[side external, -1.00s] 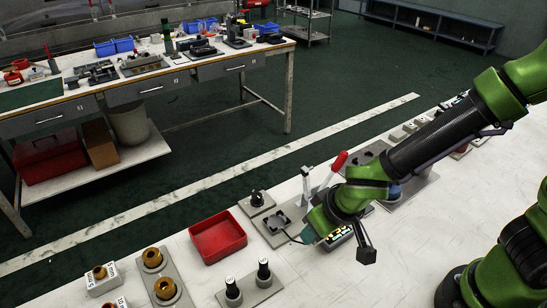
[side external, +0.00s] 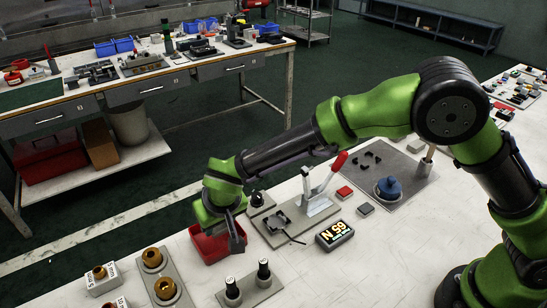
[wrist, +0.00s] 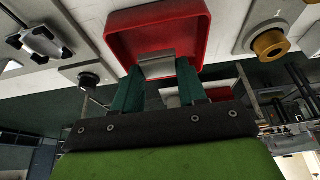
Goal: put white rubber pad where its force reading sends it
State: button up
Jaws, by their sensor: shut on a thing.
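My gripper (side external: 235,240) is over the red tray (side external: 205,248) in the side external view. In the wrist view, its two teal fingers (wrist: 157,80) are shut on a pale grey-white pad (wrist: 157,63), which lies across the fingertips. The red tray (wrist: 190,20) is just beyond the pad there. The pad is hidden in the side external view. The force display (side external: 335,234) shows lit characters with an N, turned upside down; I cannot read the number surely. The press fixture (side external: 283,220) with its red-handled lever (side external: 338,163) stands right of the tray.
Two black-topped posts (side external: 263,270) stand in front of the tray and brass rings (side external: 165,287) to its left. A red block (side external: 344,192), a grey block (side external: 366,209) and a blue knob (side external: 388,188) are to the right. Bare white bench lies in front of the display.

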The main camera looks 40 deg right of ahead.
aim_at(218, 229)
jog(key=shift+w+a, duration=0.15)
jog(key=shift+w, duration=0.1)
jog(key=shift+f, duration=1.75)
jog(key=shift+f, duration=0.15)
jog(key=o, duration=1)
jog(key=shift+o, duration=0.2)
